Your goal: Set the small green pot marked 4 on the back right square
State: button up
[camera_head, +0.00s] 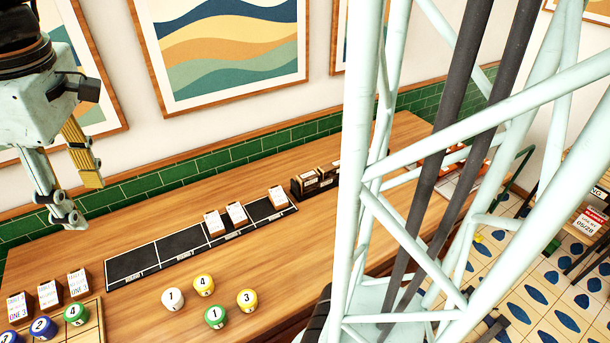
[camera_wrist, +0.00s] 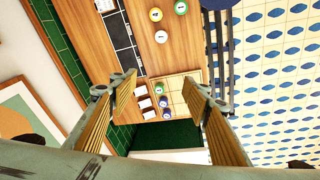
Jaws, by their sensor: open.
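The green pot marked 4 (camera_head: 76,314) stands on a wooden board with dark grid lines (camera_head: 97,318) at the lower left of the head view. It is in the board's back row, near the right end. In the wrist view the green pot (camera_wrist: 158,90) shows between my fingers, farther off, its number unreadable. The board (camera_wrist: 188,80) shows there too. My gripper (camera_head: 82,192) is open and empty, up in the air at the left, above the counter and well clear of the pot. The board's front left part is cut off in the head view.
Blue pots (camera_head: 42,328) share the board's back row; cards (camera_head: 50,294) stand behind it. White (camera_head: 172,298), yellow (camera_head: 204,285) and (camera_head: 247,300), and another green pot marked 1 (camera_head: 215,317) stand on open counter. A black strip (camera_head: 160,255) lies behind them. My frame hides the right.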

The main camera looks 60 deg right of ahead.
jog(key=s+d+r+m, duration=0.1)
jog(key=s+d+m, duration=0.1)
jog(key=s, duration=0.5)
jog(key=s+d+r+m+t, duration=0.1)
jog(key=s+d+r+m, duration=0.1)
jog(key=s, duration=0.6)
jog(key=s+d+r+m, duration=0.1)
jog(key=s+m, duration=0.3)
jog(key=s, duration=0.4)
jog(key=shift+s+d+r+t, duration=0.2)
jog(key=shift+d+r+t, duration=0.1)
jog(key=shift+d, duration=0.1)
jog(key=shift+o, duration=0.6)
jog(key=shift+w+r, duration=0.1)
